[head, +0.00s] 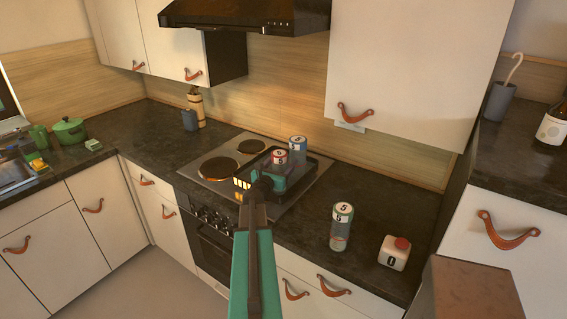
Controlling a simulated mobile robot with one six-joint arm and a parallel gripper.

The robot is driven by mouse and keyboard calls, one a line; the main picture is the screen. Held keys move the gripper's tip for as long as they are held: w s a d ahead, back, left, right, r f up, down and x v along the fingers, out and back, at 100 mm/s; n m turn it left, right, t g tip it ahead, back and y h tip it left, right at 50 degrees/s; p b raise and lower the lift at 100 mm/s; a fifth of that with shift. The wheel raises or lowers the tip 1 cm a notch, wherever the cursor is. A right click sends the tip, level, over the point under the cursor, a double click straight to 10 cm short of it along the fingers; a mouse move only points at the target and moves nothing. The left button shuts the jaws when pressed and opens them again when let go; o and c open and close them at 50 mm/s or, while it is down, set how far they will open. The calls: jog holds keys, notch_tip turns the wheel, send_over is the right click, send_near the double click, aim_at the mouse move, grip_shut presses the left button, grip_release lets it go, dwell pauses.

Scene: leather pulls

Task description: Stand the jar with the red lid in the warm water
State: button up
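A jar with a red lid (279,157), its top marked with a pale numbered label, shows at the dark pan (314,166) on the hob. My gripper (268,186) is right in front of this jar and covers its lower part. I cannot tell whether the fingers are closed on it, or whether the jar's base rests in the pan or is held above it. A second jar with a grey-blue lid (298,146) stands behind and to the right, at the pan. The water surface is hard to make out.
The hob (222,163) has bare plates left of the pan. The hood (245,15) hangs above.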

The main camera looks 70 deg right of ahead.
aim_at(276, 169)
jog(key=shift+w+a+b, duration=0.2)
jog(key=shift+a+b, duration=0.6)
jog(key=shift+a, duration=1.9)
jog(key=shift+w+a+b, duration=0.15)
jog(key=shift+a+b, duration=0.65)
jog(key=shift+a, duration=1.9)
